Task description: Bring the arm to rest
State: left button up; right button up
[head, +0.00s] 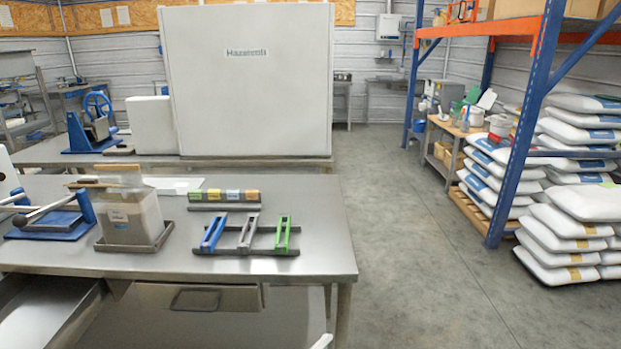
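Neither of my grippers shows in the head view. A small white piece at the bottom edge, right of the drawer, is too cropped to identify. The steel table (320,262) in front holds a clear hopper or bin (133,217) with brown content and a label, standing in a dark tray. To its right is a dark rack (262,250) with one blue, one grey and one green slotted piece. Behind that rack, a row of small colored blocks (224,194) sits on a dark holder. A blue lever device (55,219) stands at the left.
A second table with a blue press (90,128) and a large white cabinet (250,80) stands behind. An orange and blue shelf (522,120) and stacked white sacks (566,228) are at right. The concrete floor (425,270) between is clear. A drawer (190,300) shows under the front table.

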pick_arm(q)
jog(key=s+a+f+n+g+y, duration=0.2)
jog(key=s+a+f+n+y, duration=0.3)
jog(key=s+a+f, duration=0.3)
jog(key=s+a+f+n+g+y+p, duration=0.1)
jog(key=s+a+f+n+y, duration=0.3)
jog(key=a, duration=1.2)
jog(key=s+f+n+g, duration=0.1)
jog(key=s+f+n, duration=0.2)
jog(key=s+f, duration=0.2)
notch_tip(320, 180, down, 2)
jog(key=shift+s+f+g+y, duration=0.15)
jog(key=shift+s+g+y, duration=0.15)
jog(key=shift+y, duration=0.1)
